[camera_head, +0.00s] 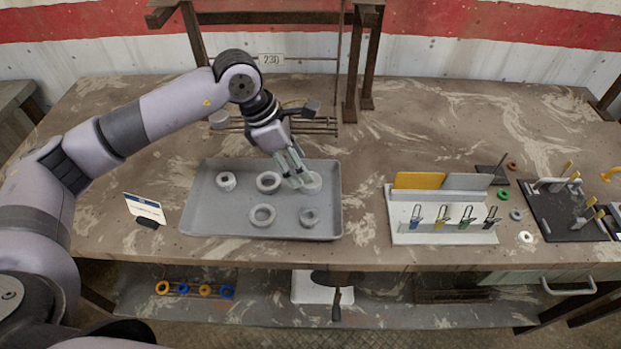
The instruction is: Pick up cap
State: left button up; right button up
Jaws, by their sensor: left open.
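A grey tray (190,215) on the bench holds several pale grey round pieces. I cannot tell for sure which one is the cap. One round piece (314,184) at the tray's back right is partly hidden behind my left gripper (297,176). That gripper points down over it with open fingers; I cannot tell whether they touch it. A wide ring (268,182) lies just left of the fingers. A small round piece (227,181) is at the back left, a ring (262,215) at the front middle, and another piece (309,216) at the front right.
A white holder (440,236) with several clips stands right of the tray. A dark fixture board (560,215) and small coloured rings lie farther right. A rusty rack (355,60) rises behind the tray. A small sign (145,208) stands at left.

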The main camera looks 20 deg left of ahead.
aim_at(312, 189)
pick_arm(q)
jog(key=shift+d+f+p, duration=0.2)
jog(key=shift+f+p, duration=0.1)
jog(key=shift+f, duration=0.2)
jog(key=p+x, duration=0.1)
jog(key=x, duration=0.3)
jog(key=shift+w+f, duration=0.2)
jog(key=shift+w, duration=0.05)
jog(key=shift+c, duration=0.2)
jog(key=c, duration=0.8)
jog(key=shift+r, duration=0.1)
